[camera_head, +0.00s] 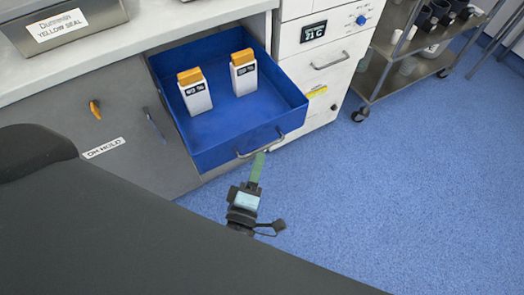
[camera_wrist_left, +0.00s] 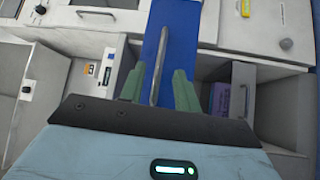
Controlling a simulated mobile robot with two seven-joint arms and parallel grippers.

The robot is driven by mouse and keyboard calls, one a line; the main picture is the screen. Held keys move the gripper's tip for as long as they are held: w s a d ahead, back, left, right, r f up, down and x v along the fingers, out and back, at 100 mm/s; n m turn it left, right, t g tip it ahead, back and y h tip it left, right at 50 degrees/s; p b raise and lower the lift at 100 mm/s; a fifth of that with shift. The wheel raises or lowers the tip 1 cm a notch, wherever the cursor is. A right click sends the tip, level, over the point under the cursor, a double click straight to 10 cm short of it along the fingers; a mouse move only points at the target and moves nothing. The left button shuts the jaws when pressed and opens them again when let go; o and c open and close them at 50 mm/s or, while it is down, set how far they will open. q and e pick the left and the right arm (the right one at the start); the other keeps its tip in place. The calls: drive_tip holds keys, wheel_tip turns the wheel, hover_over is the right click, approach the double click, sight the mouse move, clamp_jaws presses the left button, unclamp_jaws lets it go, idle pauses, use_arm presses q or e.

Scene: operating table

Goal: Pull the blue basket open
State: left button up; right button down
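The blue basket (camera_head: 210,126) is a drawer-like tray standing well out from the grey-white cabinet, in the head view. Its metal bar handle (camera_head: 262,146) is on its front face. My left gripper (camera_head: 257,166) has green fingers and is at the handle, just in front of the basket. In the left wrist view the handle (camera_wrist_left: 160,68) runs between the two green fingers (camera_wrist_left: 160,80), with blue showing on both sides of it. The fingers look apart, and contact with the bar cannot be made out. My right gripper is in neither view.
Two white bottles with orange caps (camera_head: 197,98) (camera_head: 244,79) stand in the basket. A metal box (camera_head: 62,27) sits on the worktop at the left. A wheeled metal cart (camera_head: 385,72) stands at the right. The blue floor (camera_head: 400,190) in front and right is clear.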

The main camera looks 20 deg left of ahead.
use_arm(q)
drive_tip(key=shift+s+d+f, duration=0.1)
drive_tip(key=shift+s, duration=0.55)
drive_tip(key=shift+s+d+f, duration=0.1)
drive_tip(key=shift+s, duration=0.5)
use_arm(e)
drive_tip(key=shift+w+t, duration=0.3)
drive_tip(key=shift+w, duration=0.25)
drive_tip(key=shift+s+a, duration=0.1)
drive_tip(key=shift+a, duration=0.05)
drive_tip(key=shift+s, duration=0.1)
